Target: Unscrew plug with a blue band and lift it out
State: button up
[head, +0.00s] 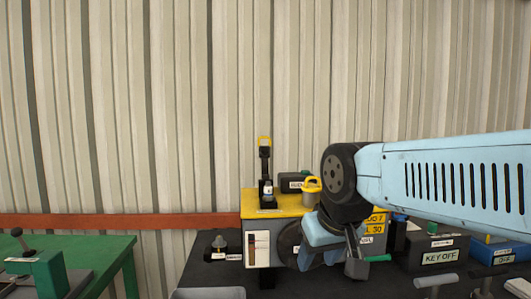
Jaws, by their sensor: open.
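My gripper (356,262) hangs below the pale blue arm at the right front of a yellow-topped unit (285,203), its dark fingers low and partly edge-on. It appears open, with no held object showing. A green-handled part (378,258) shows right beside the fingertips; I cannot tell whether they touch. I cannot make out a plug with a blue band; my arm and gripper hide part of the unit and the bench behind them.
On the unit stand a black upright part with a yellow top (265,160) and a yellow-capped pale cylinder (311,192). A KEY OFF box (440,254) and a blue box (490,252) are at right. A green table (100,257) is at left. The wall above is clear.

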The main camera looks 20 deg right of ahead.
jog(key=shift+o, duration=0.8)
jog(key=shift+w+r, duration=0.3)
jog(key=shift+r, duration=0.05)
jog(key=shift+o, duration=0.5)
jog(key=w+r, duration=0.8)
jog(key=w, duration=0.3)
jog(key=shift+w+d+r, duration=0.15)
jog(key=shift+d+r, duration=0.05)
jog(key=shift+r, duration=0.05)
jog(key=g, duration=0.1)
send_near(269, 183)
jog(key=shift+n, duration=0.4)
jog(key=x, duration=1.2)
jog(key=shift+w+f, duration=0.2)
jog(key=shift+f, duration=0.15)
jog(key=shift+c, duration=0.4)
jog(key=c, duration=0.6)
jog(key=o, duration=0.7)
jog(key=shift+r, duration=0.1)
